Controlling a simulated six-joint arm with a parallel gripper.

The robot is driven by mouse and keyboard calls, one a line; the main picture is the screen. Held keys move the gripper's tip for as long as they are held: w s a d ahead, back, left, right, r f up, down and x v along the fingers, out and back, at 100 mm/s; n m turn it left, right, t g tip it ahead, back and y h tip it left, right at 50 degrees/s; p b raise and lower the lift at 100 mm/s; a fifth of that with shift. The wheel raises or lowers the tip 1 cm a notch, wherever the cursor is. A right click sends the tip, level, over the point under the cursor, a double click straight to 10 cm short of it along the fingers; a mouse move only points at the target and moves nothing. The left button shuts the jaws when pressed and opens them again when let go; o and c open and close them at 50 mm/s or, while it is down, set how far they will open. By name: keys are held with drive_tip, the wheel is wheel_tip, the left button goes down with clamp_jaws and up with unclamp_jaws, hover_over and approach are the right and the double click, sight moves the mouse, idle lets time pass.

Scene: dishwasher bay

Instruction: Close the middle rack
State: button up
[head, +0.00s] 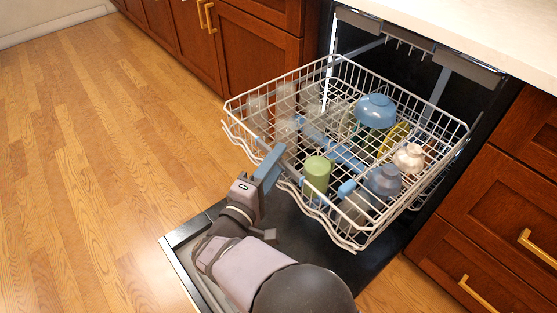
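The middle rack (349,243) is a white wire basket pulled well out of the dishwasher, above the lowered door. It holds a blue bowl (376,111), a green cup (317,174), a cream bowl (409,157), a grey-blue cup (384,181) and several clear glasses (286,128). My gripper (271,161), with blue-grey fingers, is at the front left of the rack, close to its front rim. Whether it touches the wires and how wide the fingers stand cannot be told.
The dark dishwasher door (300,262) lies open below the rack, with my arm over it. Wooden cabinets (262,55) flank the bay, and a pale countertop (480,35) is above. A grey upper rack (415,42) sits inside the machine. The wooden floor (90,150) at left is clear.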

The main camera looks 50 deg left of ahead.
drive_tip(key=shift+w+a, duration=0.2)
drive_tip(key=shift+w, duration=0.3)
clamp_jaws()
